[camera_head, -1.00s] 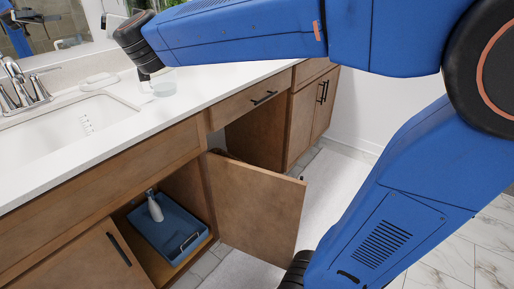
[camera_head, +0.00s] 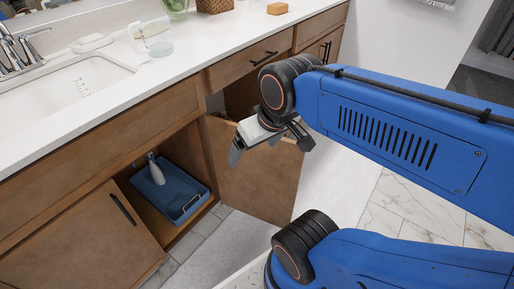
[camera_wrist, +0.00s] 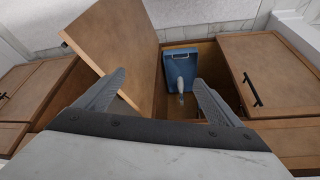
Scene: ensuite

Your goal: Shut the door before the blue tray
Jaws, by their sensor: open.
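The open wooden cabinet door (camera_head: 259,178) swings out from the vanity, hinged at the right side of the open compartment. In the wrist view the door (camera_wrist: 118,45) stands at the upper left. The blue tray (camera_head: 170,191) sits inside the compartment with a grey-white bottle in it; the tray also shows in the wrist view (camera_wrist: 181,60). My gripper (camera_head: 268,146) is open and empty, near the upper part of the door. In the wrist view its fingers (camera_wrist: 158,88) are spread, the left one overlapping the door. I cannot tell whether it touches the door.
The white countertop (camera_head: 190,70) with a sink (camera_head: 62,90) runs above the cabinets. A shut left door (camera_head: 88,240) with a dark handle is beside the compartment. Tiled floor and a pale mat (camera_head: 330,190) lie in front.

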